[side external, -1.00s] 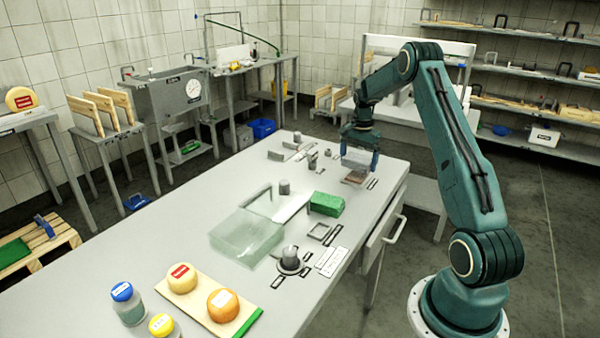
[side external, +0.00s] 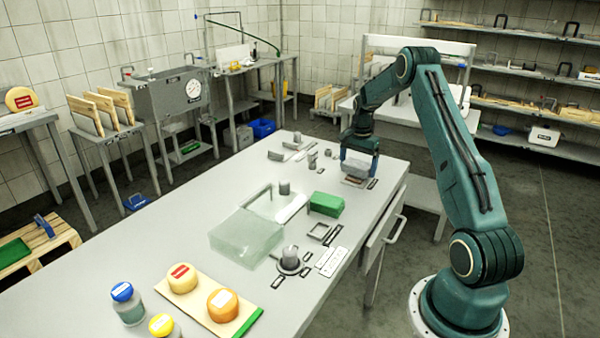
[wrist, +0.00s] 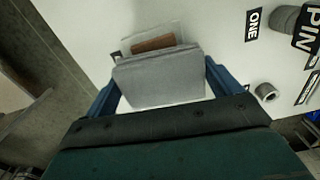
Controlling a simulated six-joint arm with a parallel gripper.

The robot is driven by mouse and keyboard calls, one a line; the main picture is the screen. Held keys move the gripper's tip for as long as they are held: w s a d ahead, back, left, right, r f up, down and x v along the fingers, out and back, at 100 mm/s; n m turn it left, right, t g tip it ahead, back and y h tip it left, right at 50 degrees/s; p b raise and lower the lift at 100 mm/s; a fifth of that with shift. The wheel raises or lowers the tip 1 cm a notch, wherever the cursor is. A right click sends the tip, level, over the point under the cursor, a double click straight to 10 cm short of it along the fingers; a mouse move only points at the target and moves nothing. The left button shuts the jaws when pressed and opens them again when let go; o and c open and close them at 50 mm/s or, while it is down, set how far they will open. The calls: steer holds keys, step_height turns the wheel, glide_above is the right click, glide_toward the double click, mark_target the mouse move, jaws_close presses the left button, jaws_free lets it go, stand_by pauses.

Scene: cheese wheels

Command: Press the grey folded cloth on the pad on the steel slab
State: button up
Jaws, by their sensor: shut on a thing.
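My gripper (side external: 359,162) is at the far right end of the table, its fingers pointing down. It is shut on the grey folded cloth (side external: 357,167), which spans the gap between the two blue fingers in the wrist view (wrist: 160,80). Just beyond the cloth's far edge, a brown pad (wrist: 153,43) shows in part on the pale steel slab (wrist: 172,30). The cloth hides the rest of the pad. The slab (side external: 353,183) shows below the cloth in the side view. I cannot tell whether the cloth touches the pad.
A green block (side external: 326,204), a small square frame (side external: 320,231) and a glassy block (side external: 246,236) stand nearer the camera. Several small metal parts lie left of my gripper. In the wrist view, a ring (wrist: 267,92) and a label (wrist: 252,24) lie to the right.

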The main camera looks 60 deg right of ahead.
mark_target(358, 164)
steer(key=shift+f, duration=0.6)
stand_by(2.0)
steer(key=shift+r, duration=3.6)
steer(key=shift+r, duration=0.1)
